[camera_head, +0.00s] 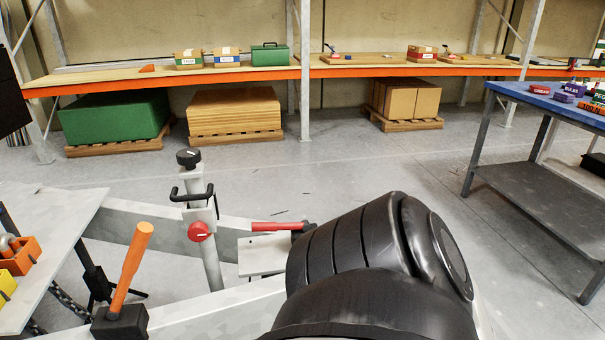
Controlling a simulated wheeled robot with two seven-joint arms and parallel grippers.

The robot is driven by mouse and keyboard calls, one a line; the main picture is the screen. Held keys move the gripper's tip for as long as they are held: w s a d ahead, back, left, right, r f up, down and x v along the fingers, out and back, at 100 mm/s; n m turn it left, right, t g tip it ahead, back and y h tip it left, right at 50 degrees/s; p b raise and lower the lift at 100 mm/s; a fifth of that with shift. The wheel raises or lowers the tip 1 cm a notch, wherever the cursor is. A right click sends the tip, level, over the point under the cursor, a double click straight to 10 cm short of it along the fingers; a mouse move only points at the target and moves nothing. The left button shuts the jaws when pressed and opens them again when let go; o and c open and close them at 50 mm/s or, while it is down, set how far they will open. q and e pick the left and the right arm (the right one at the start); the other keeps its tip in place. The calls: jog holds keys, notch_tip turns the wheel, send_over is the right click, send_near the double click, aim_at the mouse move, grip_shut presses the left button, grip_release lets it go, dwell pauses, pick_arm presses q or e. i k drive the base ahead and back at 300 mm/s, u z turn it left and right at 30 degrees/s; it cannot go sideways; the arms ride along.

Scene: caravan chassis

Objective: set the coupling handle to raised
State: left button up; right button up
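A pale metal drawbar (150,232) crosses the lower left, with an upright post (208,255) on it. The post carries a black knob (189,158), a black bent bar (192,195) and a red round knob (199,231). A red lever (277,226) lies nearly level above a pale plate (262,254), its right end meeting a dark part beside my arm. I cannot tell for sure which part is the coupling handle; the coupling may be hidden behind my large black arm link. Neither gripper shows.
A mallet (121,322) with an orange handle stands on the frame at lower left, near a pale tabletop (60,240) with orange and yellow bins. A blue-topped bench (560,97) is at right. Shelving (170,77) lines the back wall. The floor between is clear.

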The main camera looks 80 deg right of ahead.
aim_at(256, 227)
jog(key=z, duration=1.35)
jog(key=k, duration=0.8)
jog(key=u, duration=0.8)
jog(key=i, duration=0.9)
jog(key=z, duration=0.6)
jog(key=i, duration=0.65)
jog(key=z, duration=0.55)
